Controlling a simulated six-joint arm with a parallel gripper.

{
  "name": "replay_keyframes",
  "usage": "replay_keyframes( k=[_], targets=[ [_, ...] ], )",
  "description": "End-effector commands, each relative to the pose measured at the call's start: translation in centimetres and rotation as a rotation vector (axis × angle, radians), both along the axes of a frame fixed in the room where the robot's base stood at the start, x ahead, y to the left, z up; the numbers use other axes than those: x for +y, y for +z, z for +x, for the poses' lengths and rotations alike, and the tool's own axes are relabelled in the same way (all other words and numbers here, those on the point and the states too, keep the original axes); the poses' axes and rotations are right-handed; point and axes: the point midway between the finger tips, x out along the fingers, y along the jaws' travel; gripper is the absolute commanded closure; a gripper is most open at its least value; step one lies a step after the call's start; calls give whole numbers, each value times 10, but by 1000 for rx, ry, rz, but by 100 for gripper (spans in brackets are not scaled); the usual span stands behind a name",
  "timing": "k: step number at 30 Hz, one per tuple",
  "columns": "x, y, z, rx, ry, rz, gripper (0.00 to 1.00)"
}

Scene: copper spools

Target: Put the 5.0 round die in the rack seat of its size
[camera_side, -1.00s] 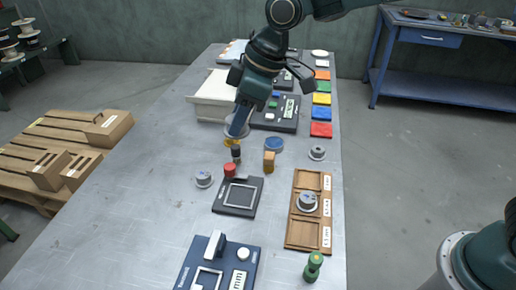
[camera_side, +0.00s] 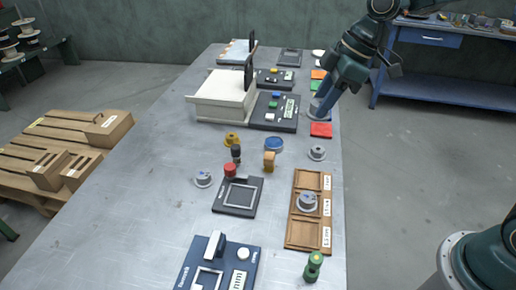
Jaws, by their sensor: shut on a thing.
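My gripper (camera_side: 324,103) is at the right edge of the bench, above the row of coloured squares, shut on a grey round die (camera_side: 318,113). The die's marking cannot be read. The wooden rack (camera_side: 293,235) lies at the right front of the bench with three seats in a row and white size labels. A grey round die (camera_side: 307,202) sits in its middle seat; the far and near seats look empty. Another grey die (camera_side: 317,153) stands just beyond the rack, and one more (camera_side: 203,179) is left of the black framed plate. Their sizes are too small to read.
A red square (camera_side: 321,130) lies just in front of my gripper.

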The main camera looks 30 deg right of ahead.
Motion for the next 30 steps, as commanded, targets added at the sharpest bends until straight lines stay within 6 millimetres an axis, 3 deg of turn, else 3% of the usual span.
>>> replay_keyframes(
  k=[8, 14, 30],
  targets=[
    [-5, -1, -3, -1, 1, 1, 96],
    [-4, -15, -3, 1, 0, 2, 96],
    [-4, -113, -4, 5, 0, 1, 96]
  ],
)
